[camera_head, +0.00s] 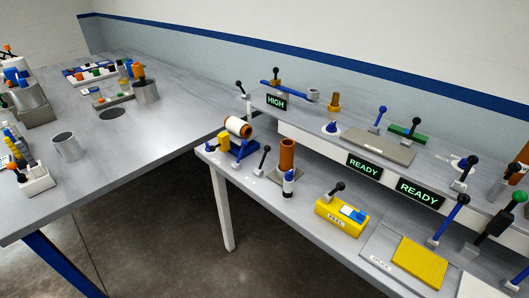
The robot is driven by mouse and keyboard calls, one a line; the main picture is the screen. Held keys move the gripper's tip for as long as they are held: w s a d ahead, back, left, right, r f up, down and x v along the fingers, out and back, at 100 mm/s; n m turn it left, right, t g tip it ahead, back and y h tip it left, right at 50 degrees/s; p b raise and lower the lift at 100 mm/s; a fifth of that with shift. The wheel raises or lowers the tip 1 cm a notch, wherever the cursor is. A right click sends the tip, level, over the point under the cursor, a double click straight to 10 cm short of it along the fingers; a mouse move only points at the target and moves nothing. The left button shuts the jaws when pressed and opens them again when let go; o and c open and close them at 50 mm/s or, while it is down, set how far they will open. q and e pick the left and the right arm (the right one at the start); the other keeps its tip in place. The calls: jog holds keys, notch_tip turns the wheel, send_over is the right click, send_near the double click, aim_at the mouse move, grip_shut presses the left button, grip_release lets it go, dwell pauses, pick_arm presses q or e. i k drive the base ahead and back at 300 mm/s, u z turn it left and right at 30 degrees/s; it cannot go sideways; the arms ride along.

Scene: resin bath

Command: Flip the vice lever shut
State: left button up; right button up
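No label in the head view marks the vice, and I cannot tell for sure which lever belongs to it. A green bar with a black-knobbed lever (408,132) stands on the raised shelf. Neither of my grippers is in view.
The raised shelf (310,138) carries a sign reading HIGH (276,101) and two signs reading READY (364,167). A brown cylinder (287,156) and yellow block (420,262) stand on the lower bench. The left table (150,160) has metal cups and much bare surface.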

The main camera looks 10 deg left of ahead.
aim_at(267, 148)
jog(key=z, duration=0.05)
jog(key=k, duration=0.5)
jog(key=u, duration=1.1)
jog(key=i, duration=1)
jog(key=z, duration=2.3)
